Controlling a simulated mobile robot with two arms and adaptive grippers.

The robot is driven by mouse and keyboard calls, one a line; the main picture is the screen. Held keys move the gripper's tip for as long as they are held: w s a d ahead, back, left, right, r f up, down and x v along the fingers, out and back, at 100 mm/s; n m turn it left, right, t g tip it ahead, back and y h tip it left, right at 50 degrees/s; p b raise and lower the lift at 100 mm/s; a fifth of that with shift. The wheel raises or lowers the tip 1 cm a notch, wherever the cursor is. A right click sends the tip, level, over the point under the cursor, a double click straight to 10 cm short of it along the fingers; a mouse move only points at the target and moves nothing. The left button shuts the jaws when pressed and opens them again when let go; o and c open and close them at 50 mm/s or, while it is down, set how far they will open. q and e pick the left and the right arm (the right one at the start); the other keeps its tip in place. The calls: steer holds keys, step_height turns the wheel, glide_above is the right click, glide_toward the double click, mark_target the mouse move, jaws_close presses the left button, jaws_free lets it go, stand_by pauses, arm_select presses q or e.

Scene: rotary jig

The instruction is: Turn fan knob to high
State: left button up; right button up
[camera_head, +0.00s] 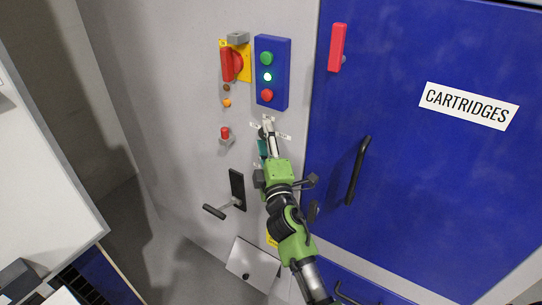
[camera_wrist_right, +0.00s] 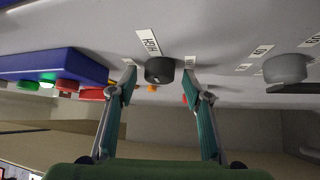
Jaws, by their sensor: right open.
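The dark round fan knob (camera_wrist_right: 160,70) sits on the grey panel in the wrist view, with a white HIGH label (camera_wrist_right: 149,43) beside it. My right gripper (camera_wrist_right: 160,80) is open, with one fingertip on each side of the knob; I cannot tell whether they touch it. In the head view my right gripper (camera_head: 269,128) reaches the panel just below the blue button box, and the knob is mostly hidden there. The knob's pointer direction cannot be made out. My left gripper is not in view.
A second dark knob (camera_wrist_right: 287,70) with labels stands to the right in the wrist view. Around the gripper are a blue button box (camera_head: 272,73), a red switch on a yellow plate (camera_head: 228,64), a red-capped toggle (camera_head: 225,133), a black lever (camera_head: 237,188) and a blue cartridge door (camera_head: 420,160).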

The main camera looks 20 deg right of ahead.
steer(key=s+a+f+n+g+p, duration=0.1)
steer(key=s, duration=1.2)
steer(key=shift+s+a, duration=0.35)
steer(key=shift+a, duration=0.05)
steer(key=shift+f, duration=0.1)
